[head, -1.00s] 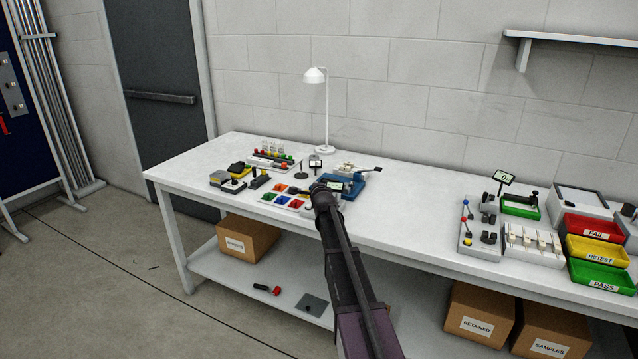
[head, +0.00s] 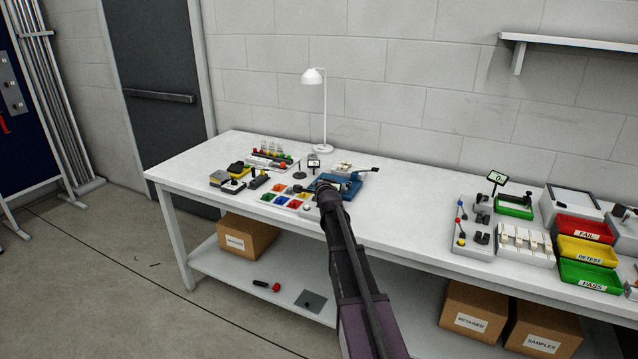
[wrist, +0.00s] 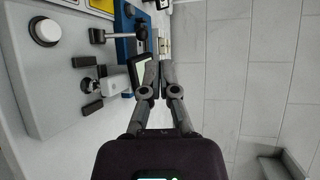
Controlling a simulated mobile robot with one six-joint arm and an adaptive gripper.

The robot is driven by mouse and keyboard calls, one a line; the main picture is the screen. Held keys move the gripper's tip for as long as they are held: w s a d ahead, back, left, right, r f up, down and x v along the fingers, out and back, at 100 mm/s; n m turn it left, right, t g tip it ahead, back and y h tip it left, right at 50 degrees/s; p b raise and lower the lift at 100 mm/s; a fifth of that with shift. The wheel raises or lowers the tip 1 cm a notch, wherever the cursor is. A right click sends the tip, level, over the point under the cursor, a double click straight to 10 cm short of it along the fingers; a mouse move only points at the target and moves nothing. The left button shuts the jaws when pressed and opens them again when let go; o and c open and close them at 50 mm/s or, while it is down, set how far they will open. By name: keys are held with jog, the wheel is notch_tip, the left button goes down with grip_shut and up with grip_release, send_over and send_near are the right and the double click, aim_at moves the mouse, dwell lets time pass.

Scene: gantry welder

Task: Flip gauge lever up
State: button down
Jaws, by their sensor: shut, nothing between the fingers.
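A blue fixture (head: 350,186) stands on the workbench, and a dark-tipped lever (head: 367,170) sticks out at its right. In the head view my own wrist hides the fingers and part of the fixture. I cannot tell which part is the gauge lever.
Coloured trays (head: 286,197) and small yellow-and-black devices (head: 233,180) sit left of my arm. A white lamp (head: 322,110) stands behind. The bench (head: 400,209) is clear to the right until the test devices and the red, yellow and green bins (head: 583,230).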

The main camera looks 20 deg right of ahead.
jog(key=s+r+p, duration=0.4)
jog(key=s, duration=0.2)
jog(key=shift+s+a+r, duration=0.3)
jog(key=shift+s+r, duration=0.05)
dwell(0.4)
jog(key=s+a+f+n+g+y+p, duration=0.2)
jog(key=s+a+f+n+g, duration=0.3)
jog(key=s+a+n, duration=0.4)
jog(key=s+a+f+n+g+y+p, duration=0.15)
jog(key=s+a+f+n+g, duration=0.35)
jog(key=s+a+n, duration=0.5)
jog(key=s+a+n+g, duration=0.1)
jog(key=s+a+g, duration=0.1)
jog(key=s, duration=0.5)
jog(key=s+a+n+g, duration=0.1)
jog(key=s+n+g, duration=0.1)
jog(key=s, duration=0.5)
jog(key=shift+s+a+f+n+g, duration=0.25)
jog(key=shift+a+n+g, duration=0.1)
jog(key=shift+g, duration=0.15)
